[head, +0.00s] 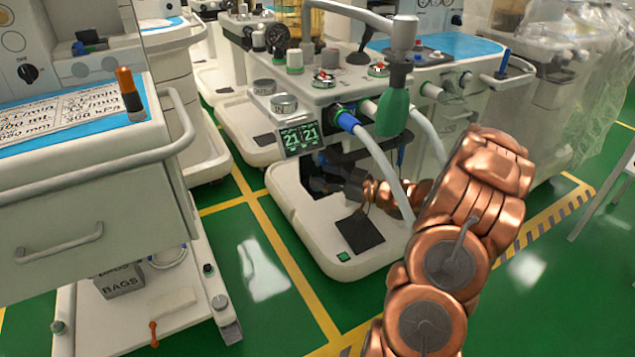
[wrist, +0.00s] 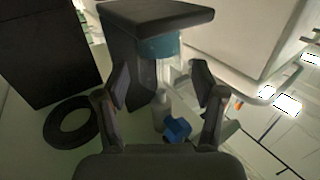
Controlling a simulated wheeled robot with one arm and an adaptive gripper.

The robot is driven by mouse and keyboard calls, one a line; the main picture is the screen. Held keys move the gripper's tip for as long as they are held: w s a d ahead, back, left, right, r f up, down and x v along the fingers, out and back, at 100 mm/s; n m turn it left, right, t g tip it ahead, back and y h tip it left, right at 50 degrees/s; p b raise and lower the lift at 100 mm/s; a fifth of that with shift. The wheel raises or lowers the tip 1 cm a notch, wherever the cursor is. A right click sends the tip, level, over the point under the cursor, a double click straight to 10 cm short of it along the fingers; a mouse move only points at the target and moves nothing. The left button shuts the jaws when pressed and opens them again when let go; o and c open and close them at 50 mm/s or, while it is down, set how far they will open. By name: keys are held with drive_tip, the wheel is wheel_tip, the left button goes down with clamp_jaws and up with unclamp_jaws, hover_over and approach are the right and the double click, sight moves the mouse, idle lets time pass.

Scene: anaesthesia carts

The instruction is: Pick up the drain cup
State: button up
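In the wrist view, a clear cup with a teal top (wrist: 160,48), which looks like the drain cup, hangs under a dark bracket (wrist: 152,14). Its lower part is dim, and a pale grey piece and a blue fitting (wrist: 177,129) show below it. My gripper (wrist: 160,78) is open, with one finger to the left and one to the right of the cup's line. I cannot tell how far the cup is from the fingers. In the head view, my gripper (head: 330,182) is a dark shape under the cart's overhang; the cup is hidden there.
The green-lit display (head: 300,138) and hoses (head: 378,150) are above and beside my arm. The cart's white base (head: 335,262) is below.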

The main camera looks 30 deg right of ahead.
drive_tip(key=c, duration=0.7)
drive_tip(key=shift+c, duration=0.2)
drive_tip(key=shift+r, duration=0.15)
drive_tip(key=shift+r+p, duration=0.3)
drive_tip(key=shift+r, duration=0.05)
drive_tip(key=shift+r+p, duration=0.3)
drive_tip(key=shift+r, duration=0.2)
drive_tip(key=shift+p+v, duration=2)
drive_tip(key=shift+v, duration=7)
